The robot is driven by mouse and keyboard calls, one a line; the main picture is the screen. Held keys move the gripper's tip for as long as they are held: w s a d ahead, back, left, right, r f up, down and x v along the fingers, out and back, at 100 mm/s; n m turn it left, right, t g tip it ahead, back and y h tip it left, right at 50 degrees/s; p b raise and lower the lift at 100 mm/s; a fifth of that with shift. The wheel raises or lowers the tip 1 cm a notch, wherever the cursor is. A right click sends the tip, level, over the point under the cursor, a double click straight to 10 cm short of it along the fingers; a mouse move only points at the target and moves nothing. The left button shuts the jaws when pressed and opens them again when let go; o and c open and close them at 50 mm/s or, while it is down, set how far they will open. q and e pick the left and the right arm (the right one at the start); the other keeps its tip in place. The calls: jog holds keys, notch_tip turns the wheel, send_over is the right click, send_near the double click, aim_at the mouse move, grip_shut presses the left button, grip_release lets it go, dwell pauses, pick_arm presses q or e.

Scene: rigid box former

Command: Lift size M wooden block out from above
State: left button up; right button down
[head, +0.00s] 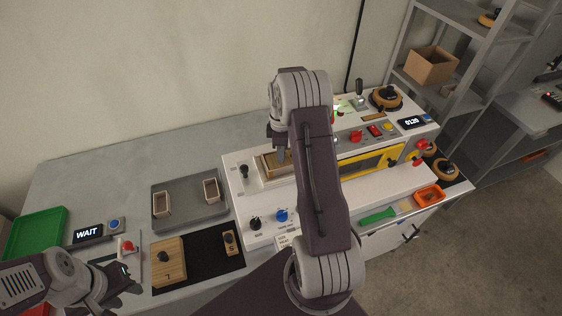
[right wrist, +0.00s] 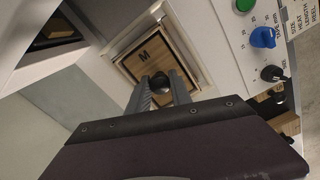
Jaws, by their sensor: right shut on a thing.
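The size M wooden block (right wrist: 150,55) shows in the right wrist view, marked "M", with a dark round knob (right wrist: 160,82) on top. It sits inside a pale, box-like rim (right wrist: 118,66) in the white machine. In the head view the rim (head: 262,169) shows below my right gripper (head: 279,154), and my arm partly hides the block. My right gripper also shows in the right wrist view (right wrist: 160,92), pointing down, its two fingers shut on the knob. My left gripper (head: 130,281) is at the lower left, away from the block; its jaw opening is unclear.
The white machine (head: 240,205) carries knobs and a yellow-framed window (head: 375,163). A grey tray (head: 187,202) holds two small open boxes. Blocks L (head: 168,266) and S (head: 230,242) lie on a black mat (head: 203,258). A green tray (head: 38,232) stands far left.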

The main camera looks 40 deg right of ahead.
dwell(0.4)
notch_tip(320, 180, up, 10)
jog(key=shift+r, duration=0.1)
